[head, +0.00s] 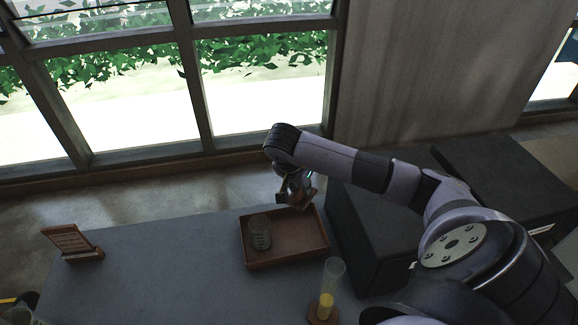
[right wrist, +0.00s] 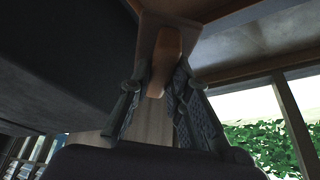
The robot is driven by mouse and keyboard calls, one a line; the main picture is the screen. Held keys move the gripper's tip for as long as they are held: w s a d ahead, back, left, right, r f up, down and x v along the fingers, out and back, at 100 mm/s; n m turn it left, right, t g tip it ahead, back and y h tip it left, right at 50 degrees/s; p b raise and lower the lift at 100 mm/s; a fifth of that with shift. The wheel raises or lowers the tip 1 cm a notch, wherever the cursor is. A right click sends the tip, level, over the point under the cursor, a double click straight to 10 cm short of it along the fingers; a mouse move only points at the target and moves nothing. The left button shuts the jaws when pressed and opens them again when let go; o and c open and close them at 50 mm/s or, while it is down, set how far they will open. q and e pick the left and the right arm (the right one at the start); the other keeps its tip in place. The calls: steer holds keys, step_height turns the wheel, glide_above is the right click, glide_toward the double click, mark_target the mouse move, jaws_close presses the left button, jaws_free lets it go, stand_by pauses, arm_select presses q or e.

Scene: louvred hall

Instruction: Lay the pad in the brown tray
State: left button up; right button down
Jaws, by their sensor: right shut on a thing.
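My right gripper (head: 296,192) is shut on the pad, above the far right part of the brown tray (head: 284,263). In the right wrist view the pad (right wrist: 166,45) shows as an orange-brown grip between the two fingers, with a flat brown face beyond it. In the head view the pad (head: 301,204) is small, tilted and partly hidden by the fingers; it appears raised clear of the tray.
A clear cylinder with yellow contents (head: 326,298) stands on a wooden base in front of the tray. A small wooden sign (head: 72,243) stands at the table's left. Dark boxes (head: 375,235) rise close to the tray's right. The table (head: 150,270) between sign and tray is clear.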

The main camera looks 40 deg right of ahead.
steer(key=shift+f, duration=9.05)
steer(key=shift+f+b, duration=0.1)
steer(key=shift+b, duration=0.25)
steer(key=c, duration=1.5)
jaws_free()
